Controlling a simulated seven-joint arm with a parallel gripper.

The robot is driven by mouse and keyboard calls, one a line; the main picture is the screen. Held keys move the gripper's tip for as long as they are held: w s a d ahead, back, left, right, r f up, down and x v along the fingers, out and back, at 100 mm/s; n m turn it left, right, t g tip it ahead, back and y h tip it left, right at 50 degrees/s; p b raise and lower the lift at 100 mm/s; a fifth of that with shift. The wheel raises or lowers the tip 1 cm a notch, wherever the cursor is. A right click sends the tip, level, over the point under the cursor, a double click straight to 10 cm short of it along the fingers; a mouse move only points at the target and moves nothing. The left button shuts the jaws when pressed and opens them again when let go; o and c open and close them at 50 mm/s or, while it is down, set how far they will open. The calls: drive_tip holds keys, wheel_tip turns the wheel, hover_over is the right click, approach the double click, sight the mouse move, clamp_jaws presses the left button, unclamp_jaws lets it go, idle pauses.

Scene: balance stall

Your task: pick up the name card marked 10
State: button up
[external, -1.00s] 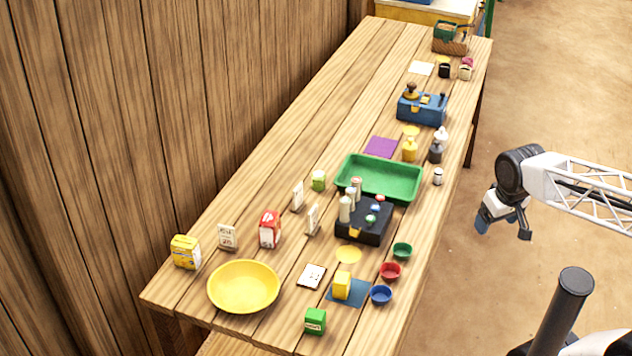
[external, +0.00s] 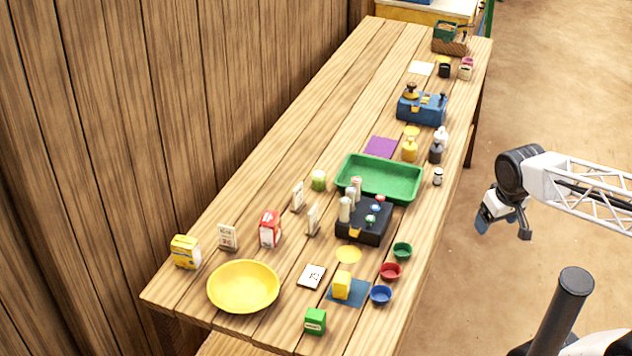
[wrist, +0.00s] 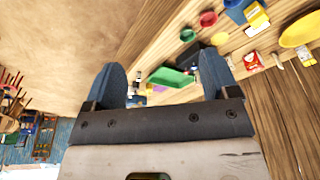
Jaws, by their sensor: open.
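Several small white cards stand on the table: one (external: 228,237) near the wall behind the yellow bowl, one (external: 298,196) further back, and one (external: 313,219) beside the black box. Their marks are too small to read, so I cannot tell which is the 10. A flat white card with dark marks (external: 312,276) lies right of the yellow bowl. My gripper (external: 505,222) is open and empty, off the table's right side and apart from all cards. Its two blue fingers (wrist: 168,88) show spread in the wrist view.
A yellow bowl (external: 244,287), red-white carton (external: 270,229), yellow box (external: 186,252) and green box (external: 315,321) stand at the near end. A black box with shakers (external: 364,222) and a green tray (external: 379,178) occupy the middle. Small bowls (external: 390,271) line the right edge.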

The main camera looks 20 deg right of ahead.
drive_tip(key=shift+c, duration=0.3)
drive_tip(key=c, duration=0.7)
